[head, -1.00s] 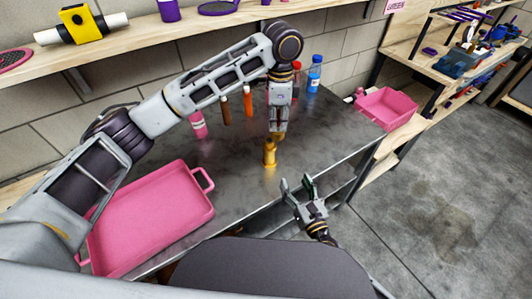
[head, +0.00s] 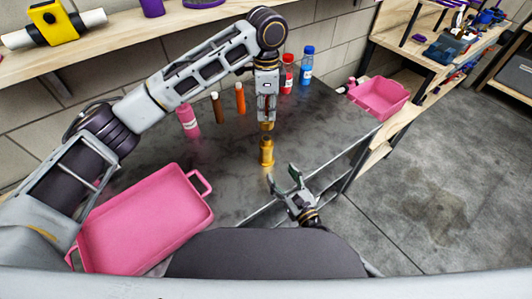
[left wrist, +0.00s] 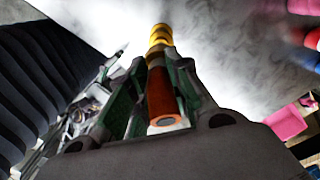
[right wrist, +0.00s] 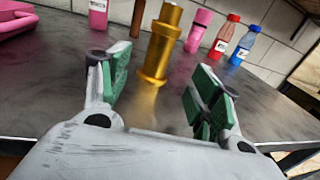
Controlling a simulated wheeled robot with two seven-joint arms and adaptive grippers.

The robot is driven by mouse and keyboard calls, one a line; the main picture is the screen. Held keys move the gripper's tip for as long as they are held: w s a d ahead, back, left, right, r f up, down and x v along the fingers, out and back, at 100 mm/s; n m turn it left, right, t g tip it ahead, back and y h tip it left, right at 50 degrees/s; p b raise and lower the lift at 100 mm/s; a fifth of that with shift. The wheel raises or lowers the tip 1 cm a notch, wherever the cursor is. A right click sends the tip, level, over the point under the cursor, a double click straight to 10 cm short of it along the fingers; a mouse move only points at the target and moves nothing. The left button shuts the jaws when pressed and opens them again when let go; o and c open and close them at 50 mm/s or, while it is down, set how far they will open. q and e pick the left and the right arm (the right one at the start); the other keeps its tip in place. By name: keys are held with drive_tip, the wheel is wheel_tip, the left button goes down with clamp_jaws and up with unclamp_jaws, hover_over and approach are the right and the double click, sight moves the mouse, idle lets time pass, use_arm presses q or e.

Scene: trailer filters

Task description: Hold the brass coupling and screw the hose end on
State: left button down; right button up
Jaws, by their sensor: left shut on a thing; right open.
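The brass coupling (head: 266,155) stands upright on the dark metal table, its wider base down. It also shows in the right wrist view (right wrist: 158,52). My left gripper (head: 266,121) is above it, pointing down, shut on an orange-brown hose end (left wrist: 162,95) with a brass-coloured tip. The hose end is over the coupling's top; I cannot tell if they touch. My right gripper (head: 283,176) is low, at the table's front edge. It is open and empty, with green-padded fingers (right wrist: 156,82) either side of the coupling in its view, the coupling beyond the tips.
A pink tray (head: 150,225) lies at the left of the table (head: 330,125). A pink bin (head: 380,97) sits on the right.

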sight(269, 156)
drive_tip(key=shift+w, duration=0.1)
drive_tip(key=shift+x, duration=5.9)
drive_tip(key=shift+a, duration=0.1)
clamp_jaws()
